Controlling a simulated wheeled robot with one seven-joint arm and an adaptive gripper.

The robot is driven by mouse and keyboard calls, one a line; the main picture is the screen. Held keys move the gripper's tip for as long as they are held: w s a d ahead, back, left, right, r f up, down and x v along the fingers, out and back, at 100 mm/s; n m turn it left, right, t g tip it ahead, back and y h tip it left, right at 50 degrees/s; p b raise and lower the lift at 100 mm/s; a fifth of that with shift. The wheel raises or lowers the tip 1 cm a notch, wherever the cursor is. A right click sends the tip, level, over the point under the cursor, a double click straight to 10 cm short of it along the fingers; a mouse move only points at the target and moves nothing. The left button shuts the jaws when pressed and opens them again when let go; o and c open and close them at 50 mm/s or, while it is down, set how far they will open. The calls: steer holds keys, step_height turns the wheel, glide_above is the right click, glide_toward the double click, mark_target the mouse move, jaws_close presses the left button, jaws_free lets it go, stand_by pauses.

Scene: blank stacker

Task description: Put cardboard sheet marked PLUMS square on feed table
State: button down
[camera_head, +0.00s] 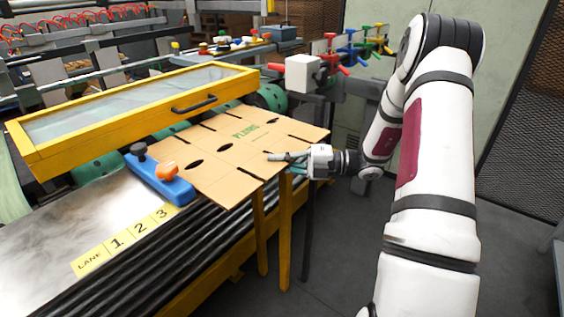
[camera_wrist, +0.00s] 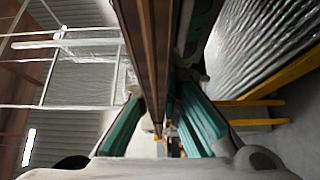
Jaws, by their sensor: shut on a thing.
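The cardboard sheet (camera_head: 232,170) marked PLUMS is tan, with dark slots and oval holes, and lies roughly flat over the feed table (camera_head: 85,215). Its far left part reaches the blue guide block with the orange knob. Its near right part hangs out past the table's rollers. My gripper (camera_head: 285,157) is shut on the sheet's right edge. In the wrist view the sheet (camera_wrist: 151,60) shows edge-on between the green fingers (camera_wrist: 160,125). The sheet covers part of the table, so I cannot tell whether it touches the surface everywhere or sits square.
A blue guide block (camera_head: 160,178) with black and orange knobs stands at the sheet's left. A yellow-framed clear guard (camera_head: 140,108) with a black handle runs behind. Yellow legs (camera_head: 285,230) stand below the sheet. A lane strip (camera_head: 125,238) numbered 1, 2, 3 lies on bare metal.

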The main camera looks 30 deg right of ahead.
steer(key=shift+f, duration=0.1)
stand_by(0.3)
steer(key=shift+f, duration=0.6)
steer(key=c, duration=0.8)
jaws_free()
steer(key=s+d+p, duration=0.3)
steer(key=s+p, duration=0.1)
steer(key=s, duration=0.6)
steer(key=shift+s+d, duration=0.2)
steer(key=shift+d, duration=0.2)
stand_by(0.5)
stand_by(0.5)
